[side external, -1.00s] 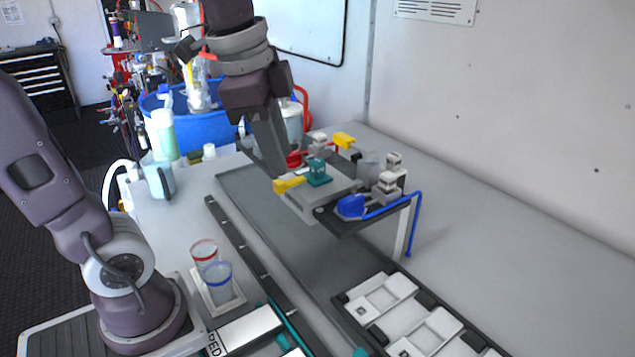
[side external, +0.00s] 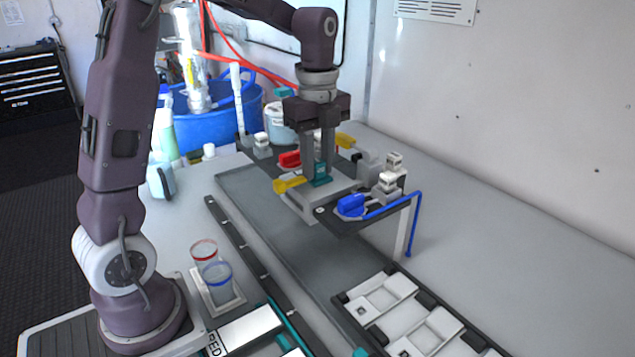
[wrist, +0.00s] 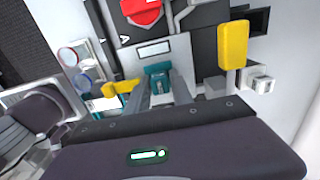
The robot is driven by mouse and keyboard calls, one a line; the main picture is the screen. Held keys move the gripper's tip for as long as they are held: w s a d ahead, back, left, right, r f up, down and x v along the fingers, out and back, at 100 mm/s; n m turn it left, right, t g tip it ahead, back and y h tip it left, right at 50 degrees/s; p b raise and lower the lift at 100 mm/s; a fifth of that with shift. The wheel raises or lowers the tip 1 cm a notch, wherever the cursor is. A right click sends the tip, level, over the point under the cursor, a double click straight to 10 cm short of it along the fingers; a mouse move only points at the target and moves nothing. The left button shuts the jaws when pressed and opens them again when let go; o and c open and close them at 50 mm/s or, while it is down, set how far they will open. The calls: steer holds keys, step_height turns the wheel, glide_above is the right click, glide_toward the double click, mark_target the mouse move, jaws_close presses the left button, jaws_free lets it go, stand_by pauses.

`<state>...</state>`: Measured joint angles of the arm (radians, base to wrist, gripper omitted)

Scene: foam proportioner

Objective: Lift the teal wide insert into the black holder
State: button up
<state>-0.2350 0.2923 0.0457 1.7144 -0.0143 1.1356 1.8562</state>
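The teal insert (side external: 321,179) stands on a light grey block near the yellow lever; it also shows in the wrist view (wrist: 157,84). My gripper (side external: 318,168) points straight down over it, with one finger on either side of its upper part. The fingers (wrist: 162,88) are apart, and I cannot see them pressed on the teal. A dark square frame (wrist: 259,21) at the top right of the wrist view may be the black holder; I cannot tell for sure.
A yellow lever (side external: 288,184), a red handle (side external: 289,158) and a blue handle (side external: 351,205) are close around the gripper. A blue tube (side external: 412,230) hangs at the right edge. Two cups (side external: 211,265) and white trays (side external: 388,298) stand in front.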

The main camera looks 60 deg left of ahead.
jaws_close()
steer(key=shift+r, duration=0.15)
step_height(320, 180, up, 10)
steer(key=shift+f, duration=0.2)
steer(key=shift+r, duration=0.1)
steer(key=shift+w+d+n, duration=0.15)
steer(key=shift+d+n, duration=0.1)
steer(key=shift+n, duration=0.65)
steer(key=d+n, duration=0.1)
steer(key=n, duration=0.4)
steer(key=w+d+n, duration=0.1)
steer(key=d+n, duration=0.1)
steer(key=n, duration=0.3)
steer(key=w+d+f+n, duration=0.1)
steer(key=n, duration=0.5)
steer(key=shift+w+d, duration=0.15)
steer(key=shift+d, duration=0.1)
